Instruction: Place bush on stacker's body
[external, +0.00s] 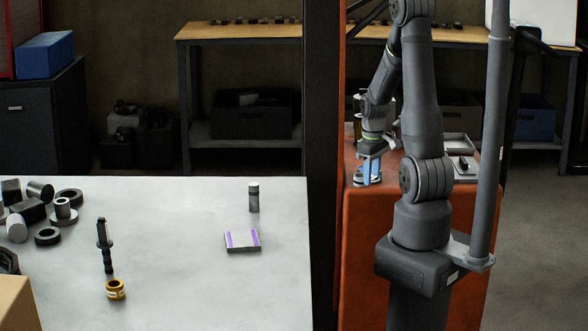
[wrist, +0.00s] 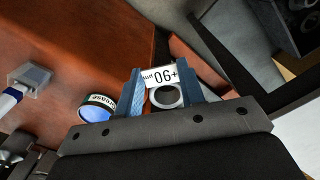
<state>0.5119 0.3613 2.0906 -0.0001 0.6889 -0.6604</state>
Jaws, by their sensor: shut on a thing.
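My gripper (wrist: 163,100) is shut on the bush (wrist: 166,97), a grey metal ring with a dark bore, held between the two blue fingers in the wrist view. In the external view my gripper (external: 371,166) points down over the orange bench (external: 375,225); the bush cannot be made out there. I cannot tell for sure which thing is the stacker's body; a dark upright stepped tool (external: 105,246) stands on the white table.
A grease tin (wrist: 97,108) is close left of my fingers. A grey tray (external: 457,145) lies farther back on the bench.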

